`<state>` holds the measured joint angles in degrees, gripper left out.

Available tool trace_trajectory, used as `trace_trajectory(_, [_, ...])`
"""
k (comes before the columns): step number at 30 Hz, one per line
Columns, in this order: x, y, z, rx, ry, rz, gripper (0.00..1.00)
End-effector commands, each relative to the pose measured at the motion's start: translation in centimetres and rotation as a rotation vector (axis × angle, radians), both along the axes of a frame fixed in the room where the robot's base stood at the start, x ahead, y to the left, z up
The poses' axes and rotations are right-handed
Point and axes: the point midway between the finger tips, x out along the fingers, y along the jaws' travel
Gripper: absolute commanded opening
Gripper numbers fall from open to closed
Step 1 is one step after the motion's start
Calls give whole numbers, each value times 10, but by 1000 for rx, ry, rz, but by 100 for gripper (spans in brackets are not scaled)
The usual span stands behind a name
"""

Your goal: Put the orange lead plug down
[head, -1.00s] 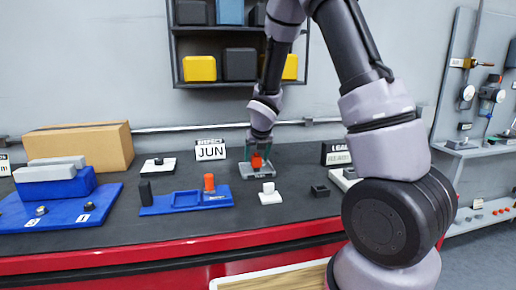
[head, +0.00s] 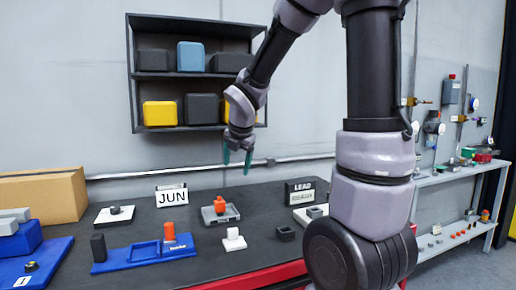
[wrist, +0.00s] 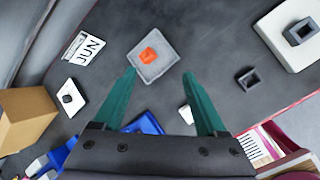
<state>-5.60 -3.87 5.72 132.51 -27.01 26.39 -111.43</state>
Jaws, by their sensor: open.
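An orange plug (head: 220,205) stands on a small grey tray (head: 232,215) on the dark bench top. In the wrist view the orange plug (wrist: 149,55) sits near the middle of the grey tray (wrist: 158,70), beyond my fingertips. My gripper (head: 237,168) is open and empty, with its green fingers above the tray and clear of the plug. The wrist view shows the fingers (wrist: 159,74) spread wide with nothing between them. A second orange piece (head: 169,231) stands upright on the blue tray (head: 128,262).
A JUN sign (head: 172,195) stands behind the trays and a LEAD sign (head: 300,192) to the right. A white piece (head: 234,239) and a dark square holder (head: 285,234) are in front. A cardboard box (head: 42,196) is at left. A shelf (head: 195,75) hangs behind.

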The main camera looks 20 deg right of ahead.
Motion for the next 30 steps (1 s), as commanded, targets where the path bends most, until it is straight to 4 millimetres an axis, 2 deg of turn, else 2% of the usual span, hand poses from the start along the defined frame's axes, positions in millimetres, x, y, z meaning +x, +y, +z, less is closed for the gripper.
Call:
trace_trajectory(1, [-15, -9, 17, 104, -21, -181, 74])
trace_trajectory(6, [-69, -28, 55, 520, -52, -833, 74])
trace_trajectory(12, [-134, -33, 85, 1034, -24, -1549, 74])
trace_trajectory(15, [-161, -30, 94, 1252, 24, -1842, 74])
trace_trajectory(18, [-181, -26, 100, 1410, 81, -2059, 74])
trace_trajectory(21, [-192, -23, 102, 1502, 127, -2193, 74])
trace_trajectory(24, [-197, -21, 103, 1540, 151, -2255, 74])
trace_trajectory(30, [-197, -21, 103, 1545, 154, -2266, 74])
